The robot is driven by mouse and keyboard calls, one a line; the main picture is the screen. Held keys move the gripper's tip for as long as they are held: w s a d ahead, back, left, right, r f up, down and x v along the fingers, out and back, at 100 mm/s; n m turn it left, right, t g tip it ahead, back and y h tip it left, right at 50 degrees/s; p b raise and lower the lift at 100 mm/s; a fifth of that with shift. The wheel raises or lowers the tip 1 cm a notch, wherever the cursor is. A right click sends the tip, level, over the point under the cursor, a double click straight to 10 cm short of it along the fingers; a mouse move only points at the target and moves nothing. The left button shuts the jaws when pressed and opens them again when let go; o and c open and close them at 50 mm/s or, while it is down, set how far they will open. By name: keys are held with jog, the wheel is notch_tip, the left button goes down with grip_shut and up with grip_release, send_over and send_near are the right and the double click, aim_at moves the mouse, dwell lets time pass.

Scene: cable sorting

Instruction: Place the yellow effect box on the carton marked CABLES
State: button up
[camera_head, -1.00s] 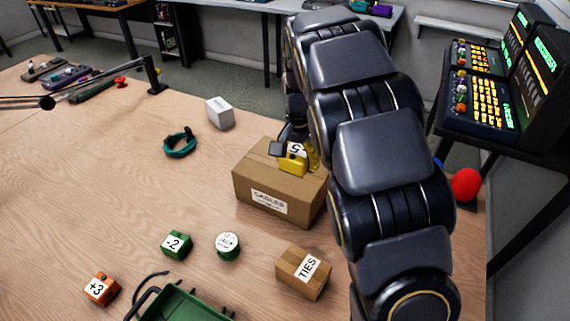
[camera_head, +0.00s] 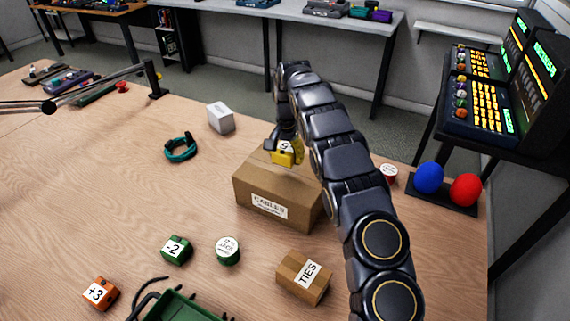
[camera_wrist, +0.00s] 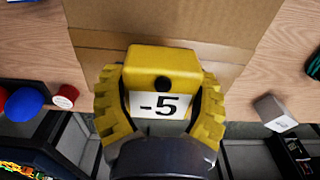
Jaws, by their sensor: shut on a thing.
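The yellow effect box (camera_head: 282,157), marked -5, is held by my gripper (camera_head: 284,145). In the wrist view the yellow box (camera_wrist: 162,68) sits between the two yellow ribbed fingers of my gripper (camera_wrist: 162,95), which are shut on its sides. The brown carton marked CABLES (camera_head: 275,190) stands upright on the table, and its brown top (camera_wrist: 165,22) fills the upper middle of the wrist view. The box is at the carton's far edge in the head view. I cannot tell whether it touches the carton. My arm covers part of the carton's right side.
A small TIES carton (camera_head: 303,277), a green -2 box (camera_head: 176,250), a round green-sided tin (camera_head: 228,250) and an orange +3 box (camera_head: 101,293) stand nearer. A white box (camera_head: 220,118) and a teal cable coil (camera_head: 181,148) lie behind left. The table's left middle is clear.

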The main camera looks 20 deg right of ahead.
aim_at(285, 170)
jog(key=shift+w+d+f, duration=0.1)
jog(key=shift+w+f, duration=0.6)
jog(key=shift+f, duration=1.65)
jog(key=o, duration=1.2)
jog(key=shift+f, duration=0.1)
notch_tip(285, 170, up, 11)
jog(key=shift+r, duration=0.6)
